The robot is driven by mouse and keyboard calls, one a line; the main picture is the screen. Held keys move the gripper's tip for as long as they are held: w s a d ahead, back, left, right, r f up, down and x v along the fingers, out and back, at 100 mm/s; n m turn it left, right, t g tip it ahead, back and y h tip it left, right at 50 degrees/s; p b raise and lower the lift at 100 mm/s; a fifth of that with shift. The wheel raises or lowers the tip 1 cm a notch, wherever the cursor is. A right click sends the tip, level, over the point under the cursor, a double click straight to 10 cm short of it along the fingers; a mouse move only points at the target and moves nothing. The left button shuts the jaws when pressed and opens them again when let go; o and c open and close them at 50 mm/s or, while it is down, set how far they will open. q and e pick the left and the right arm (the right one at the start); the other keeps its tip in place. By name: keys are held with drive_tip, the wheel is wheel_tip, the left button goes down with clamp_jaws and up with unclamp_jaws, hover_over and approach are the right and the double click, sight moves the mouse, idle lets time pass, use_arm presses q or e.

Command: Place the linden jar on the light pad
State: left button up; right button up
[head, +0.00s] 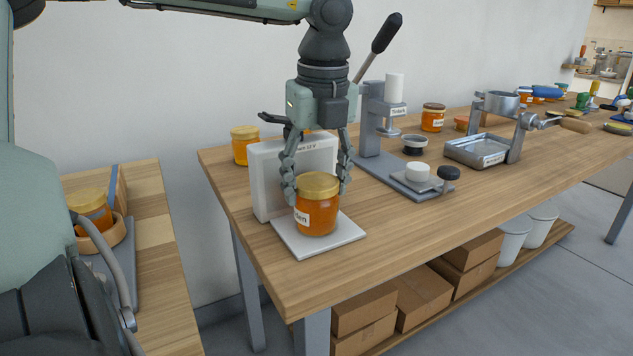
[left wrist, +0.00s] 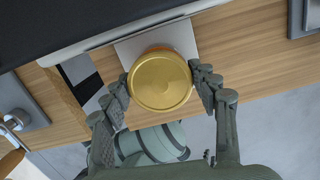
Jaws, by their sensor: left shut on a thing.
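The linden jar (head: 316,212) has a gold lid, amber honey and a white label of which "den" shows. It is upright over the light pad (head: 290,241), a pale square plate at the front of a white upright panel (head: 265,182). Whether its base touches the pad I cannot tell. My left gripper (head: 316,188) comes from above, its fingers shut on the jar's sides at the lid. In the left wrist view the gold lid (left wrist: 160,80) sits between both fingertips, with the pad (left wrist: 178,36) partly hidden beneath. My right gripper does not show.
Another honey jar (head: 243,145) stands behind the panel. A lever press (head: 385,130) and a metal tray with a crank device (head: 480,148) stand to the right. Another jar (head: 433,117) is farther back. A side bench (head: 150,235) at left holds a jar (head: 92,207).

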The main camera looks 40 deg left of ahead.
use_arm(q)
drive_tip(key=o, duration=1.5)
drive_tip(key=shift+o, duration=0.2)
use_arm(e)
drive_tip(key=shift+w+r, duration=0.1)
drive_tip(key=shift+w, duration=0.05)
use_arm(q)
drive_tip(key=shift+r, duration=0.1)
drive_tip(key=shift+r+p, duration=0.25)
drive_tip(key=shift+p, duration=0.05)
wheel_tip(320, 180, up, 12)
drive_tip(key=d, duration=0.1)
drive_tip(key=shift+s+d+f, duration=0.2)
drive_tip(key=shift+s, duration=0.1)
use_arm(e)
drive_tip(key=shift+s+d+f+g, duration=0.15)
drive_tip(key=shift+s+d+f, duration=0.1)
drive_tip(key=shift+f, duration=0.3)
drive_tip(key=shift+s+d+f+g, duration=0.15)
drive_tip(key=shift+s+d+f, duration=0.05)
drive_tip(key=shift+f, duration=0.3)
